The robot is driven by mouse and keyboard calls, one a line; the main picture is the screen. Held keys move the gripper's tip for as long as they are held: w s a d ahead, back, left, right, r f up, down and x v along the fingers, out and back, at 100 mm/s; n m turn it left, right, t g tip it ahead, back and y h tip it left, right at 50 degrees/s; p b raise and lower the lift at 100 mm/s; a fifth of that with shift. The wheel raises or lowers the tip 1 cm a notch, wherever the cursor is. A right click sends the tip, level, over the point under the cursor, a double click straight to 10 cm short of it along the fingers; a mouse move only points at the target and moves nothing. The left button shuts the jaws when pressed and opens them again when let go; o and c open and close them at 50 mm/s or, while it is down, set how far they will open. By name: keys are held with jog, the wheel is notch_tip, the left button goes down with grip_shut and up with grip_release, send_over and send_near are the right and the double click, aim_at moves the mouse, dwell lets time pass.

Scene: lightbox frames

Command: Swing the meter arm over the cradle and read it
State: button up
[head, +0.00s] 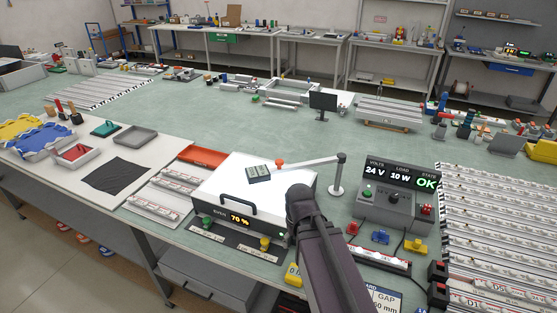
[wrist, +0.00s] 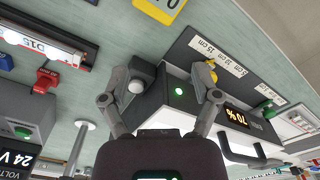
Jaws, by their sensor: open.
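In the head view the lightbox (head: 232,198) has a lit white top and a display reading "EVEN 70 %". The meter arm (head: 312,160) is a pale bar running left from an upright post (head: 337,178) to an orange-red knob (head: 280,164). A dark meter head (head: 258,174) sits over the lit top, its reading too small to make out. I cannot pick out a cradle. My gripper (wrist: 165,80) is open and empty in the wrist view, its fingers spread in front of the lightbox's end with a green light (wrist: 178,92). In the head view my arm hides the fingers.
A supply box (head: 395,200) right of the lightbox reads 24 V, 10 W, OK. Yellow (wrist: 210,70) and green (wrist: 265,106) knobs and a black handle (wrist: 250,155) are on the lightbox front. Strip racks (head: 500,230) fill the right; bench behind the post is partly clear.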

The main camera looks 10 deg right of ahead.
aim_at(279, 161)
jog(key=w+d+r+n+t+y+p, duration=0.1)
jog(key=w+r+n+p, duration=0.4)
jog(key=w+r+p, duration=0.5)
jog(key=w+d+r+n+t+y+p, duration=0.1)
jog(key=w+d+r+n+p, duration=0.3)
jog(key=w+r+p, duration=0.6)
jog(key=w+r+n+y, duration=0.1)
jog(key=w+r, duration=0.1)
jog(key=w, duration=0.4)
jog(key=shift+w+r+t+y, duration=0.2)
jog(key=shift+t+y, duration=0.1)
jog(key=shift+t, duration=0.1)
jog(key=shift+f, duration=0.2)
jog(key=b+x, duration=1.2)
jog(key=x, duration=0.1)
jog(key=shift+w+f, duration=0.1)
jog(key=shift+f, duration=0.15)
grip_shut()
jog(key=shift+a, duration=0.15)
